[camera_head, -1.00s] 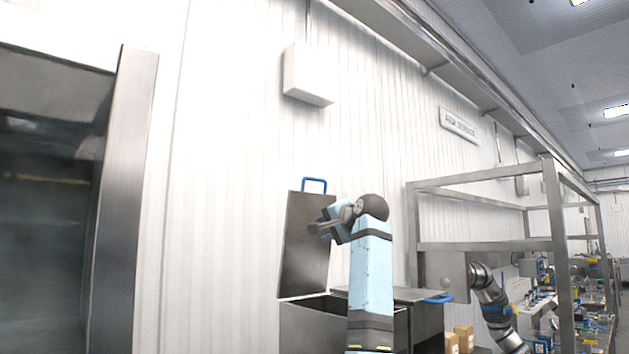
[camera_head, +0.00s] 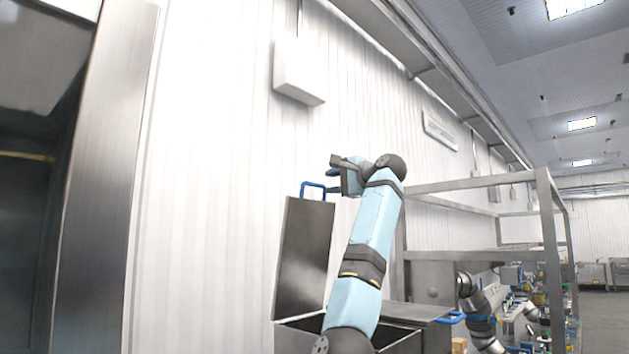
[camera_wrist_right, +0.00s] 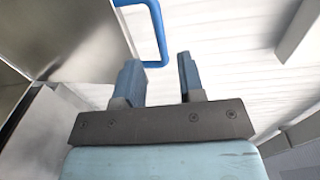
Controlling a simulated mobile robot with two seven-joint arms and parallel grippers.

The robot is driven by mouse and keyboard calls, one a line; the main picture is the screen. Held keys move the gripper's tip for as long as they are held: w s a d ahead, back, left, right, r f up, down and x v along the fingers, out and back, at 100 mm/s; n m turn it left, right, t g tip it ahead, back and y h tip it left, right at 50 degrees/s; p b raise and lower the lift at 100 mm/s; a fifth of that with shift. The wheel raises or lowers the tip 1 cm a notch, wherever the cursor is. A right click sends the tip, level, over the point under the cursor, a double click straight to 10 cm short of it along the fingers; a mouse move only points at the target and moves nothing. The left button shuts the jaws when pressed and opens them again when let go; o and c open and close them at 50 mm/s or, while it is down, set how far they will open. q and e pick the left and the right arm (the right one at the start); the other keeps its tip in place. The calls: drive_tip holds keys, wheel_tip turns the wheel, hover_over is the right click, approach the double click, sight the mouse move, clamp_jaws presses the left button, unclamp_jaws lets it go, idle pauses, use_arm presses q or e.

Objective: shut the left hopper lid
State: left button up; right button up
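The left hopper lid (camera_head: 303,255) stands upright and open, a grey metal panel with a blue handle (camera_head: 313,187) on its top edge. Its hopper (camera_head: 296,338) is open below, partly hidden by my right arm. My right gripper (camera_head: 343,172) is raised just right of the handle. In the right wrist view the gripper (camera_wrist_right: 160,78) is open, with nothing between its fingers. The handle (camera_wrist_right: 158,30) is just beyond the fingers there, near the left one, and the lid (camera_wrist_right: 75,35) is at upper left. My left gripper is out of view.
The right hopper lid (camera_head: 415,312) lies shut with a blue handle (camera_head: 452,318). A metal frame (camera_head: 550,245) stands to the right, with another robot arm (camera_head: 480,310) by it. A steel post (camera_head: 95,190) is at left. The white wall (camera_head: 215,180) is behind.

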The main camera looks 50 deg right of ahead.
sight(317, 184)
drive_tip(key=w+p, duration=0.1)
drive_tip(key=w, duration=0.3)
drive_tip(key=shift+w+d, duration=0.1)
drive_tip(key=shift+d, duration=0.1)
drive_tip(key=shift+w+p, duration=0.55)
drive_tip(key=shift+w, duration=0.55)
drive_tip(key=shift+w+d+f, duration=0.1)
drive_tip(key=shift+w+d, duration=0.05)
drive_tip(key=shift+w, duration=0.1)
drive_tip(key=shift+s, duration=0.2)
drive_tip(key=c, duration=0.7)
clamp_jaws()
